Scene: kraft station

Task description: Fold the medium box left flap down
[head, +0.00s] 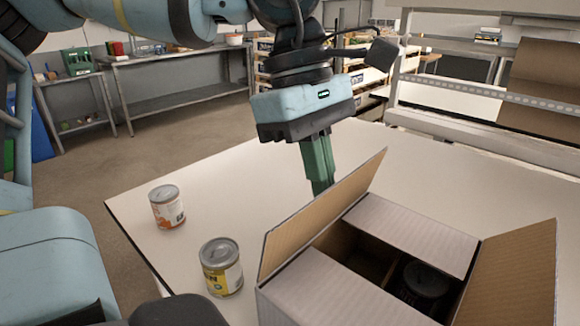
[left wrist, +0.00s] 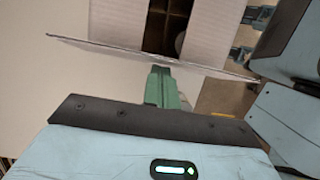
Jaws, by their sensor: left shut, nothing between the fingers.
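The medium box (head: 345,290) stands open on the table at the lower right. Its left flap (head: 320,215) stands up, tilted. The far flap (head: 415,232) lies folded inward; a near flap also looks folded in. The right flap (head: 515,270) stands up. A dark round item (head: 425,282) sits inside. My left gripper (head: 323,190) is shut and empty, pointing down just outside the left flap, which hides its tips in the head view. In the left wrist view the fingers (left wrist: 161,82) are close to the left flap's edge (left wrist: 150,57); contact is unclear.
Two cans stand on the table (head: 240,170) left of the box: one with an orange label (head: 167,207) and one with a yellow label (head: 221,268). The table behind the left gripper is clear. A metal rack (head: 480,95) stands at the back right.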

